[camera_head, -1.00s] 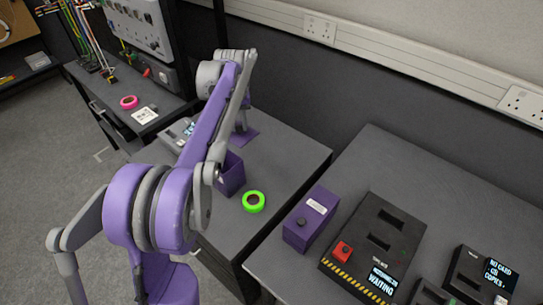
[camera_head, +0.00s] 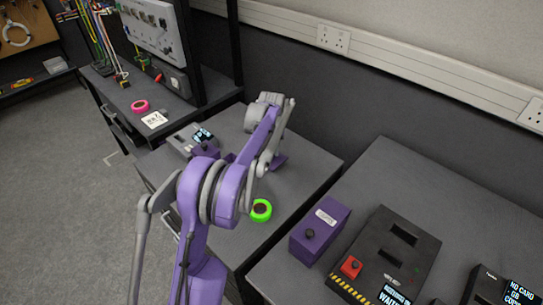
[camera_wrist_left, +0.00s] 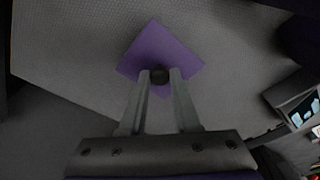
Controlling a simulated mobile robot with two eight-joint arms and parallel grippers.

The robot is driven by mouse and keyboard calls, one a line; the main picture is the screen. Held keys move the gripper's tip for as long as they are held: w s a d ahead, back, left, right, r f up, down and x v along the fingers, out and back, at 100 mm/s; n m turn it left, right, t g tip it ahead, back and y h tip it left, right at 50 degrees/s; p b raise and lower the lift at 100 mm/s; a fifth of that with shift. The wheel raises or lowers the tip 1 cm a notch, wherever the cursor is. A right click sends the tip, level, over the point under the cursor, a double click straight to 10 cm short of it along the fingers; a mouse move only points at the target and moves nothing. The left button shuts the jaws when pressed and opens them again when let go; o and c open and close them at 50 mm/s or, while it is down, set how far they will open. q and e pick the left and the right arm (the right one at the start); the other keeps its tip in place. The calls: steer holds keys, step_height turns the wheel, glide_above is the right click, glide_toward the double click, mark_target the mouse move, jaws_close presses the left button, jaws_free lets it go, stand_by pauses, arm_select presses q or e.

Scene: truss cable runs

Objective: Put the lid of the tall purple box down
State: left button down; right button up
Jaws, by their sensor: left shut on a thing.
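The lid is a flat purple square with a dark knob (camera_wrist_left: 160,76). My left gripper (camera_wrist_left: 160,74) is shut on the knob in the left wrist view, with the lid (camera_wrist_left: 158,45) just beyond the fingertips. The lid's edge (camera_head: 279,161) also shows in the head view, right of my arm and over the grey worktop. I cannot tell whether it touches the worktop. The tall purple box is mostly hidden behind my arm in the head view. My right gripper is not in view.
A green tape ring (camera_head: 261,210) lies near the worktop's front edge. A small purple block (camera_head: 206,149) and a device with a lit screen (camera_head: 201,135) stand at the left. A labelled purple box (camera_head: 320,229) and a black machine (camera_head: 390,258) stand on the right table.

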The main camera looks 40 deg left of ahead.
arm_select(q)
step_height(320, 180, down, 3)
steer(key=shift+r, duration=0.2)
steer(key=shift+f, duration=0.1)
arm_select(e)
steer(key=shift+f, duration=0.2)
arm_select(q)
steer(key=c, duration=0.6)
jaws_free()
steer(key=shift+c, duration=0.2)
